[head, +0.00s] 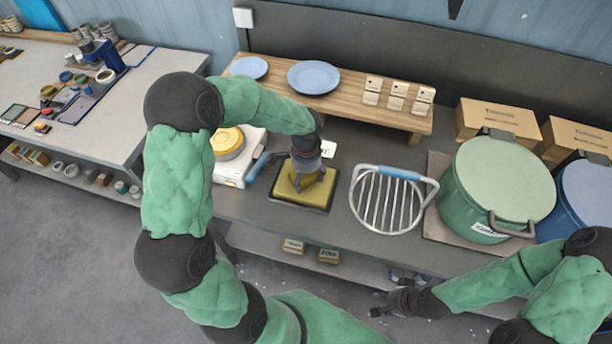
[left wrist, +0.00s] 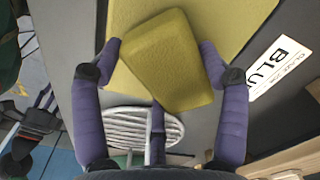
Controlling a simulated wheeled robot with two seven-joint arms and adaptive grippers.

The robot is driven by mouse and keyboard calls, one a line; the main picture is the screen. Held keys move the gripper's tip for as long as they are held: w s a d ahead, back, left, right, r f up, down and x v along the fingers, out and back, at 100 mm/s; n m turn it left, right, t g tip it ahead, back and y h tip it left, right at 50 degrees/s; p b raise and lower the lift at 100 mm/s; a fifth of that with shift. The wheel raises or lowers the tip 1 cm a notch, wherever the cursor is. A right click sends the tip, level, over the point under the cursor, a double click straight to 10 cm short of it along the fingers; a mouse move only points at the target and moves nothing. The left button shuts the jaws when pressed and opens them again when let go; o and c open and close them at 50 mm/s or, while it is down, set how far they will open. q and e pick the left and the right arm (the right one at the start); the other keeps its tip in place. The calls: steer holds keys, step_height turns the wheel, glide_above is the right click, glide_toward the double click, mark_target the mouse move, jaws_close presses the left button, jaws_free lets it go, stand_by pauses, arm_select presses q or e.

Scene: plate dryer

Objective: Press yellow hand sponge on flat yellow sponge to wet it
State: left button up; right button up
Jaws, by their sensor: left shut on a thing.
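The yellow hand sponge (left wrist: 165,62) is a thick block held between the purple fingers of my left gripper (left wrist: 162,62) in the left wrist view. In the head view my left gripper (head: 304,180) points down over the flat yellow sponge (head: 287,192), which lies in a shallow dark tray (head: 300,208). The flat sponge (left wrist: 225,22) also shows behind the hand sponge in the left wrist view. Whether the two sponges touch, I cannot tell. My right gripper (head: 390,302) is at the bench's front edge, lower right, with its finger opening unclear.
A white scale-like device with a yellow round top (head: 229,142) stands left of the tray. A metal rack with blue handles (head: 388,198) is to its right, then a green lidded pot (head: 495,185). Behind, a wooden shelf (head: 345,108) holds blue plates (head: 313,77).

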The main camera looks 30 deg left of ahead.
arm_select(q)
steer(key=shift+r+p, duration=2.1)
steer(key=shift+r, duration=1)
steer(key=shift+f, duration=0.1)
